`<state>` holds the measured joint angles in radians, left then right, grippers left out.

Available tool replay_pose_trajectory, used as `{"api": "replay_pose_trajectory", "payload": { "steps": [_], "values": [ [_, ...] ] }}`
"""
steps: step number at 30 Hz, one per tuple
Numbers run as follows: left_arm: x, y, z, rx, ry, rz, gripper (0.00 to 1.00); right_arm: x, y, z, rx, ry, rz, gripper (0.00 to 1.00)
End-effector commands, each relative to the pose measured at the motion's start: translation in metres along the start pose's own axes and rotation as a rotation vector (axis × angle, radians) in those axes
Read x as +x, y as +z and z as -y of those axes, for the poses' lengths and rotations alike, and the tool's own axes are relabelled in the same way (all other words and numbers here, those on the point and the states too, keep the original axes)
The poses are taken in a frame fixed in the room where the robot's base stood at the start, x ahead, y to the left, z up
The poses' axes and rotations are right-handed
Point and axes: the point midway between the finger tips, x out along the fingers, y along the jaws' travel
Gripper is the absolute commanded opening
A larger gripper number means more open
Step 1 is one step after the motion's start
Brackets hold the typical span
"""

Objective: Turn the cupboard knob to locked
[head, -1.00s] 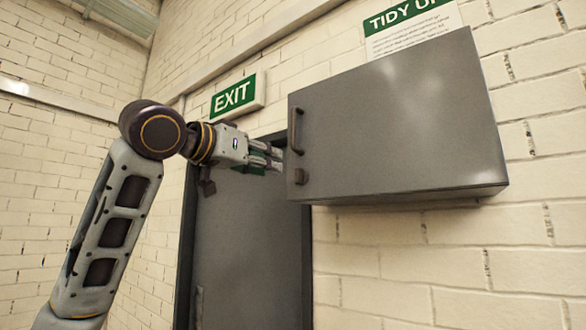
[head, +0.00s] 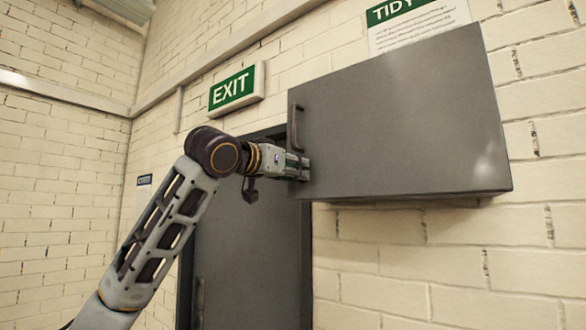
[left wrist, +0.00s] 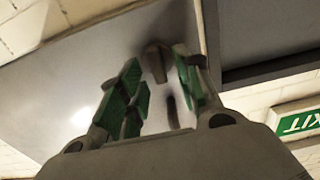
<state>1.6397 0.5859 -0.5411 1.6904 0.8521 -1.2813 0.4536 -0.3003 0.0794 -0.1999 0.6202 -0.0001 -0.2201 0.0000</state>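The grey cupboard (head: 405,115) is on the brick wall, its door shut, with a bar handle (head: 295,128) near its left edge. The small brown knob (left wrist: 154,60) shows in the left wrist view; in the head view my gripper hides it. My left gripper (head: 303,168) is at the door's lower left, below the handle. In the left wrist view its green-padded fingers (left wrist: 157,76) are apart, with the knob between or just beyond their tips. I cannot tell whether they touch it, nor which way the knob is set. My right gripper is out of view.
A grey door (head: 240,250) in a dark frame stands below and left of the cupboard. A green EXIT sign (head: 235,88) hangs above it. A TIDY notice (head: 415,22) is on the wall above the cupboard. The wall below the cupboard is clear.

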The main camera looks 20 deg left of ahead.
Motion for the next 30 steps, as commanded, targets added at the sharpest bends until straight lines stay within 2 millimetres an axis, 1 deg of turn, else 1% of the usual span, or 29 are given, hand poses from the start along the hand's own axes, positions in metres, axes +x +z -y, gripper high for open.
{"api": "replay_pose_trajectory", "payload": {
  "steps": [7, 8, 15, 24, 30],
  "values": [
    [0.0005, 0.0007, 0.0001, 0.000, 0.000, 0.000, 0.34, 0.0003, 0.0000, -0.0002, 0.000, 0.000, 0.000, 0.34],
    [0.0005, 0.0007, 0.0001, 0.000, 0.000, 0.000, 0.31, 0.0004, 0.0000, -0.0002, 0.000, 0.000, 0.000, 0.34],
    [0.0004, 0.0007, 0.0002, 0.000, 0.000, 0.001, 0.01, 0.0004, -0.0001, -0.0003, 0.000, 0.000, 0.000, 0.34],
    [0.0003, 0.0007, 0.0003, -0.008, 0.000, 0.001, 0.00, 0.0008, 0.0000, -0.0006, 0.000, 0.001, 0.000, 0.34],
    [0.0006, 0.0016, 0.0007, -0.055, 0.001, 0.002, 0.00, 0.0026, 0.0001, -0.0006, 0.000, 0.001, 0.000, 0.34]
  ]
}}
